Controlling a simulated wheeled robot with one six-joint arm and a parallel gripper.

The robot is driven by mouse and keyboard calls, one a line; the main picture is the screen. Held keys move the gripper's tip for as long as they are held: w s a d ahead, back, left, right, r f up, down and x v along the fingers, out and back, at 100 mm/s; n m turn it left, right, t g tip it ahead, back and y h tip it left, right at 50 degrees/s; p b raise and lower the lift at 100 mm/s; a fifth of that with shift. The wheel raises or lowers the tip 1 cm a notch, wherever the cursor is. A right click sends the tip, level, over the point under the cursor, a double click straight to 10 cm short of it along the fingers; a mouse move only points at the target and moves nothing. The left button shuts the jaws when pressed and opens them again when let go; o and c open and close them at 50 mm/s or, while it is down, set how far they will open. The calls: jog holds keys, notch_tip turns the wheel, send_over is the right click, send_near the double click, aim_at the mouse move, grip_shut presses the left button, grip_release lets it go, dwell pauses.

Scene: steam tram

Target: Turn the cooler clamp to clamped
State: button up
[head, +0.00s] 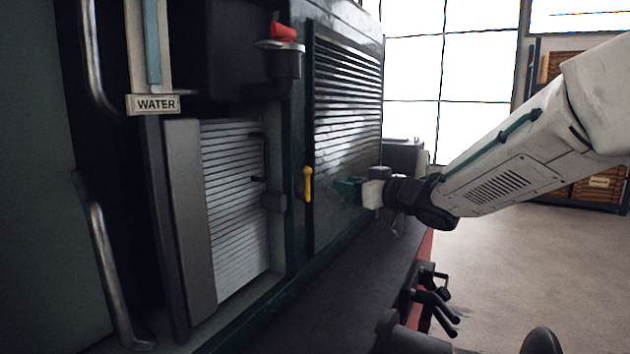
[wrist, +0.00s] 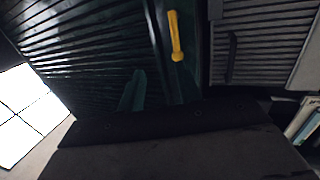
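The cooler clamp appears to be the yellow handle (head: 308,184) on the dark green post between two louvred panels. It hangs almost straight down from its wider upper end in the head view. The wrist view is turned over, and there the yellow handle (wrist: 175,35) shows at the top centre. My gripper (head: 348,188) is to the right of the handle in the head view, in front of the large louvred panel and apart from the handle. One teal finger (wrist: 133,90) shows clearly in the wrist view. Nothing is seen held, and the finger gap cannot be made out.
The large dark louvred panel (head: 346,125) is behind my gripper. A red-topped fitting (head: 283,45) sits above the handle. A lighter slatted panel (head: 235,200) and a WATER plate (head: 156,104) are to the left. A dark ledge (head: 310,300) runs below. Open floor lies to the right.

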aim_at(309, 178)
jog(key=w+a+n+g+y, duration=0.1)
jog(key=w+a+y, duration=0.1)
jog(key=w+a, duration=0.3)
jog(key=a, duration=0.2)
jog(key=shift+w+a, duration=0.2)
jog(key=shift+a, duration=0.1)
grip_shut()
